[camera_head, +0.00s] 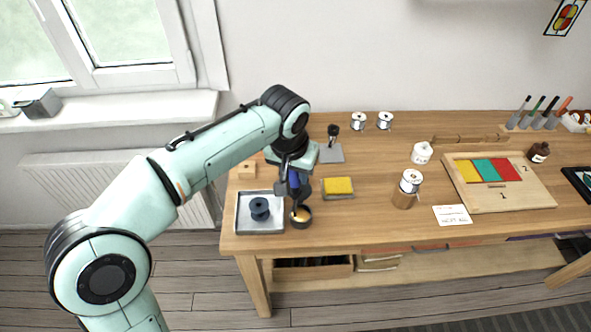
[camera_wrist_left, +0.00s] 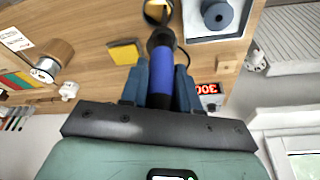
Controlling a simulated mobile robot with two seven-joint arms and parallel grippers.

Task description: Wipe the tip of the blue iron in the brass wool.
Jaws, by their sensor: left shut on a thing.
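My left gripper (camera_head: 294,186) is shut on the blue iron (camera_head: 294,180), above the left end of the bench. In the left wrist view the iron's blue handle (camera_wrist_left: 161,75) sits between the two fingers (camera_wrist_left: 161,92), its dark front end pointing away from me. The brass wool (camera_head: 301,214) lies in a small dark round cup just below the gripper; it also shows in the left wrist view (camera_wrist_left: 157,13), right by the iron's front end. The tip itself is hard to make out, and I cannot tell whether it touches the wool. My right gripper is not in view.
A metal tray (camera_head: 240,222) with a dark blue spool (camera_head: 260,208) stands left of the cup. A yellow sponge (camera_head: 338,186) lies to the right. A red display (camera_wrist_left: 208,88) shows beside the fingers.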

